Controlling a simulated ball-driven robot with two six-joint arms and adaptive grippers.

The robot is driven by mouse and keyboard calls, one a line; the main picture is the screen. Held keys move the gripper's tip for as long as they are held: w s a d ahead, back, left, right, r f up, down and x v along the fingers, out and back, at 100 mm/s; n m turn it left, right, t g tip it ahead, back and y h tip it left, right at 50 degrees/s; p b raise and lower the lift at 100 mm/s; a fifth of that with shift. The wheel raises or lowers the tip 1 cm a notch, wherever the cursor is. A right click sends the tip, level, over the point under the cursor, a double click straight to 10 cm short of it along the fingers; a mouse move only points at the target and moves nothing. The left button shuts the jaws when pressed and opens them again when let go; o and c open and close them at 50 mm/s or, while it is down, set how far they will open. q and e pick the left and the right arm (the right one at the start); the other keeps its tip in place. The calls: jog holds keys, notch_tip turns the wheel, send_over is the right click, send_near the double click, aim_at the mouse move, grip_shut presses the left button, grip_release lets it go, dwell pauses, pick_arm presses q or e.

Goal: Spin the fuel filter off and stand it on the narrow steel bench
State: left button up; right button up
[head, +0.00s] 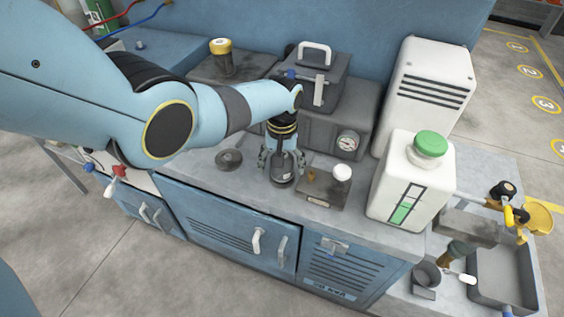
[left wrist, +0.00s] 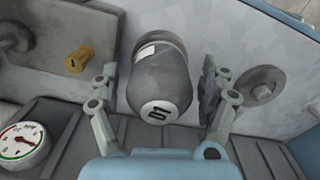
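A grey rounded canister marked "01", which looks like the fuel filter (left wrist: 160,85), stands between the fingers of my left gripper (left wrist: 158,88) in the left wrist view. Narrow gaps show on both sides of it, so the fingers are open around it and apart from it. In the head view the left gripper (head: 282,160) points down over the counter, and the filter's dark lower part (head: 283,178) shows below it. The fingers and arm hide the rest. I cannot tell which surface is the narrow steel bench. My right gripper is not in view.
A grey block (head: 322,190) with a white cap and brass plug stands right of the filter, a flat disc (head: 229,160) left. Behind are a gauge (head: 348,142) and grey housing. A white jug (head: 410,185) with a green cap stands right. A lower surface holds a tray (head: 500,285).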

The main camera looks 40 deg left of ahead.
pick_arm(q)
jog(key=shift+w+r, duration=0.1)
jog(key=shift+r, duration=0.15)
notch_tip(320, 180, up, 12)
jog(key=shift+f, duration=0.15)
notch_tip(320, 180, up, 8)
jog(key=w+a+f+m+y+p, duration=0.1)
jog(key=w+m+p, duration=0.1)
jog(key=m+p, duration=0.9)
jog(key=s+d+f+n+t+y+b, duration=0.35)
jog(key=f+n+b, duration=0.65)
jog(key=n+b, duration=0.7)
jog(key=shift+m+g+h, duration=0.35)
jog(key=shift+m, duration=0.15)
jog(key=b+x, duration=0.1)
jog(key=x, duration=0.5)
jog(key=b+x, duration=0.1)
jog(key=x, duration=0.2)
jog(key=shift+s+d+f+b, duration=0.25)
jog(key=shift+s+d+b, duration=0.05)
jog(key=shift+s, duration=0.1)
